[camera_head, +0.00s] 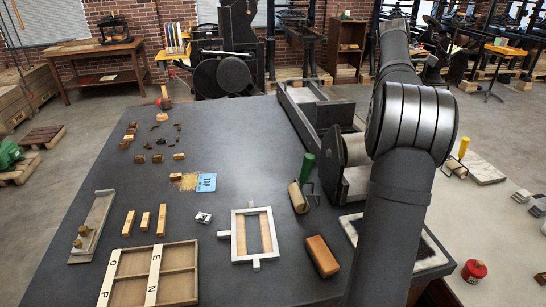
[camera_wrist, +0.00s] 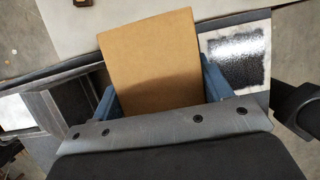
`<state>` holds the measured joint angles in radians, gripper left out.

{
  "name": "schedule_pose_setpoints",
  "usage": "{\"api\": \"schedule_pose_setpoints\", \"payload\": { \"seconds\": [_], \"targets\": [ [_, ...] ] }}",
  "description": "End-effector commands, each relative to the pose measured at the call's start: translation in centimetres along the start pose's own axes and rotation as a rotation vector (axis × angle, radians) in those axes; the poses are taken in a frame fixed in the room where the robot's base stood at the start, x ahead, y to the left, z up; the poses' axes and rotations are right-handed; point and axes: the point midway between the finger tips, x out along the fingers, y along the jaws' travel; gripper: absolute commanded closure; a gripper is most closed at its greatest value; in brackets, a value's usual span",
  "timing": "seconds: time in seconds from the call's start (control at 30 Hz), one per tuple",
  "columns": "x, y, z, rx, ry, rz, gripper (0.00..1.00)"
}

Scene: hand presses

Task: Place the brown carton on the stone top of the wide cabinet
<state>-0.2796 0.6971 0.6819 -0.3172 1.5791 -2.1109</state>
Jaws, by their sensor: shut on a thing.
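The brown carton (camera_wrist: 152,62) fills the middle of the wrist view as a plain flat tan face. My gripper (camera_wrist: 160,84) is shut on it, with a blue finger along each side. The carton's underside and what lies directly beneath it are hidden. In the head view my arm covers the right of the picture, and neither gripper nor carton can be made out. The wide dark grey top (camera_head: 238,130), which looks like the stone top, spreads across the middle of the head view.
A black-inked slab (camera_wrist: 237,58) is right of the carton. A pale table (camera_head: 495,225) stands right.

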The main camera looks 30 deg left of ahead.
Motion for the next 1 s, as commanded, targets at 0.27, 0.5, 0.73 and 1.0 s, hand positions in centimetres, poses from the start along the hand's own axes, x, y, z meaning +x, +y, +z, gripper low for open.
{"api": "schedule_pose_setpoints", "payload": {
  "seconds": [0.27,0.5,0.73,1.0],
  "targets": [
    [-5.1,7.8,-12.9,-0.322,-0.009,0.129,0.56],
    [-8.8,11.2,-22.5,-0.545,-0.019,0.217,0.56],
    [-11.0,12.4,-28.1,-0.67,-0.025,0.268,0.56],
    [-10.3,12.7,-31.4,-0.731,-0.026,0.287,0.56]
  ]
}}
